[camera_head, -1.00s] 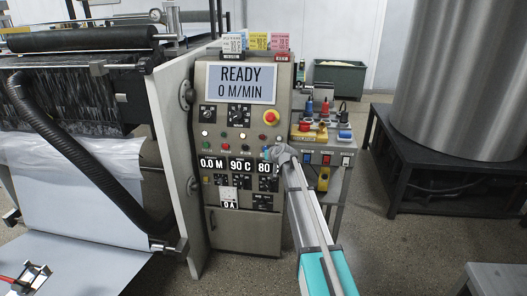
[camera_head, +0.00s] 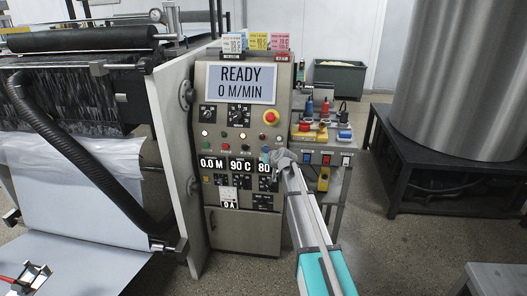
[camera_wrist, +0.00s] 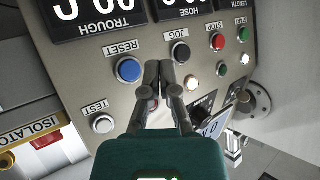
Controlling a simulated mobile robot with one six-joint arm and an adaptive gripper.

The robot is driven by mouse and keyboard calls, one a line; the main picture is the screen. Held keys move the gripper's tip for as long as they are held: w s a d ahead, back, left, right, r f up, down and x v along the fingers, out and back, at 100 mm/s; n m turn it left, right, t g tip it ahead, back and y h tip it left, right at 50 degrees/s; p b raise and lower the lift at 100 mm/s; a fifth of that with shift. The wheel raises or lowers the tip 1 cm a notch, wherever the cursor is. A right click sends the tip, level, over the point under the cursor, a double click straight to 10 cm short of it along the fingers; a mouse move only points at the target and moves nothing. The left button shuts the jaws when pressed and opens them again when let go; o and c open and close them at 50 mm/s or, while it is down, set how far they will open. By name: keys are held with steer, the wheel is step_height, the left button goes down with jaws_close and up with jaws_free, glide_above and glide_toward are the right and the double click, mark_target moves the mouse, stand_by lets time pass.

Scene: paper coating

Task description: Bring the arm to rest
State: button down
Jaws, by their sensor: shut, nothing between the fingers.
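My gripper (camera_wrist: 158,75) is shut and empty in the wrist view, its two fingers together in front of the control panel (camera_wrist: 85,80). The fingertips lie between the blue RESET button (camera_wrist: 128,69) and the JOG button (camera_wrist: 180,52); whether they touch the panel I cannot tell. In the head view my arm reaches up from the lower right to the panel (camera_head: 228,238), its wrist covering part of the lower right of the panel face. The fingers are small and partly hidden there. The screen (camera_head: 241,83) reads READY, 0 M/MIN.
A small stand (camera_head: 318,157) with colored plugs and switches is close right of the panel. A coating machine with a black roller (camera_head: 80,38) fills the left. A large metal tank (camera_head: 458,80) stands on a dark platform at right. Open floor (camera_head: 385,245) lies between.

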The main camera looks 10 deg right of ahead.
steer(key=s+f+g+h, duration=0.1)
steer(key=s+f+g, duration=0.25)
steer(key=s, duration=1.05)
steer(key=s+f+m+g+h, duration=0.1)
steer(key=s+f+g+h, duration=0.2)
steer(key=s, duration=1.2)
steer(key=s+f+g, duration=0.3)
steer(key=s+g, duration=0.2)
steer(key=s, duration=0.9)
step_height(320, 180, up, 17)
steer(key=p, duration=1.7)
steer(key=shift+s+a, duration=0.2)
steer(key=shift+a, duration=0.05)
steer(key=shift+f, duration=0.1)
